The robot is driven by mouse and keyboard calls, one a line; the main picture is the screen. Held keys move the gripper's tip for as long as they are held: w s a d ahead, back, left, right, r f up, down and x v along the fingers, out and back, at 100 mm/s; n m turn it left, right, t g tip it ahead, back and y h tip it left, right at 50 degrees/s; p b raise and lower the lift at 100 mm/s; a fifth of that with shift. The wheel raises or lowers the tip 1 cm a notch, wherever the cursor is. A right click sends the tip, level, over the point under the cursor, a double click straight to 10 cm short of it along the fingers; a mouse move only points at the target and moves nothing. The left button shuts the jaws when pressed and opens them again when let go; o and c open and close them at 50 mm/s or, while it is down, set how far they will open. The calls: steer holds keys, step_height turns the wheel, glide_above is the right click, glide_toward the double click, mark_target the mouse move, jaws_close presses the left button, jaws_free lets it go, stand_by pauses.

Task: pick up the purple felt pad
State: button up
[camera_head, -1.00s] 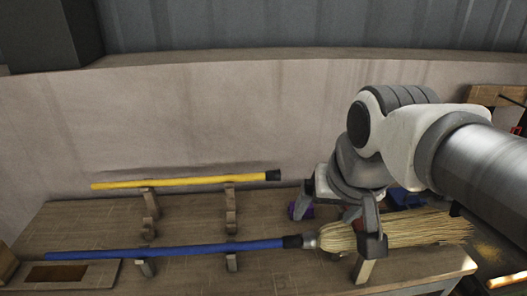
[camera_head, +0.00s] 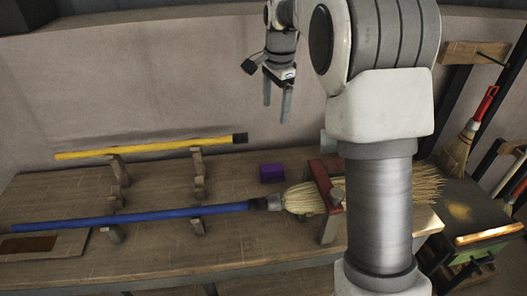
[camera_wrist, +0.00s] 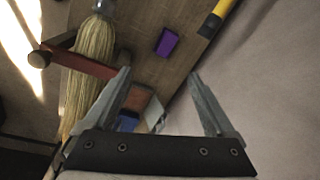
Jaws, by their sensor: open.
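The purple felt pad (camera_head: 272,172) is a small block lying on the wooden bench (camera_head: 150,185), just behind the head of the blue-handled broom. It also shows in the wrist view (camera_wrist: 167,42), beyond the fingertips and between their directions. My gripper (camera_head: 277,105) is open and empty, raised above the back of the bench, with its fingers pointing down. The pad lies below it, clear of the fingers. In the wrist view my two fingers (camera_wrist: 160,75) are spread apart with nothing between them.
The blue-handled broom (camera_head: 150,216) lies on wooden rests, its bristles (camera_head: 303,198) in a red-jawed clamp (camera_head: 327,185). A yellow handle (camera_head: 150,147) rests behind it. A blue item (camera_wrist: 128,121) and an orange-brown block (camera_wrist: 138,98) lie near the clamp. A small red-handled broom (camera_head: 470,130) stands at right.

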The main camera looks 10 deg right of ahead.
steer(key=w+f+m+g, duration=0.1)
steer(key=w+f+m, duration=0.3)
steer(key=w+f, duration=0.55)
steer(key=b, duration=0.1)
glide_above(268, 168)
steer(key=f, duration=0.9)
steer(key=w+f, duration=0.1)
steer(key=f, duration=0.3)
steer(key=shift+a+f, duration=0.1)
steer(key=shift+f, duration=0.2)
steer(key=f, duration=0.2)
steer(key=s+f, duration=0.1)
steer(key=f, duration=0.1)
steer(key=shift+f, duration=0.7)
jaws_close()
